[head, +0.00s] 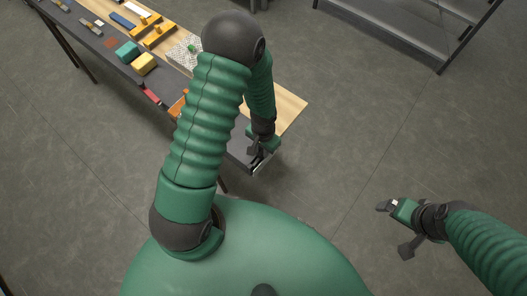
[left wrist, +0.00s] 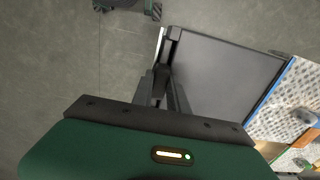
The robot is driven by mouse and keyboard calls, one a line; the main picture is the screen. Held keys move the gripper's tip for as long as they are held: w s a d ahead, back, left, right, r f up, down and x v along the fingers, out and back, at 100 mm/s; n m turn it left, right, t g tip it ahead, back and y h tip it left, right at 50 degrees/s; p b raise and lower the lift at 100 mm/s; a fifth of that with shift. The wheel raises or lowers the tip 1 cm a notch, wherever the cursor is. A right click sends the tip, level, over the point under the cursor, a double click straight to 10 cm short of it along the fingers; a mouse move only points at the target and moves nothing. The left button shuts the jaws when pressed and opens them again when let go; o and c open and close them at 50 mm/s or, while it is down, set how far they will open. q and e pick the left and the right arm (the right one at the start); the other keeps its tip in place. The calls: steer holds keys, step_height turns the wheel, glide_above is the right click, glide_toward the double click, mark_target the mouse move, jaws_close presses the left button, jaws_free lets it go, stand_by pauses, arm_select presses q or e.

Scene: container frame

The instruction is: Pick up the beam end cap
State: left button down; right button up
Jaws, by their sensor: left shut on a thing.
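My left gripper (head: 259,156) is at the near right corner of the long table. In the left wrist view its two dark fingers (left wrist: 164,92) are close together, shut on a small dark piece (left wrist: 173,36) at the corner of the dark table surface. That piece appears to be the beam end cap, though its outline is hard to separate from the fingers and table edge. I cannot tell if it touches the table. My right gripper (head: 394,229) is open and empty over the floor at the right.
The long table (head: 290,104) has a dark mat and a wooden strip. It carries a teal block (head: 127,52), a yellow block (head: 143,64), orange parts (head: 160,34) and a speckled pad (head: 184,52). A metal shelf (head: 420,32) stands at the back right. The floor between is clear.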

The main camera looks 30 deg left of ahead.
arm_select(q)
step_height(320, 180, up, 10)
steer(key=c, duration=1.9)
jaws_free()
jaws_close()
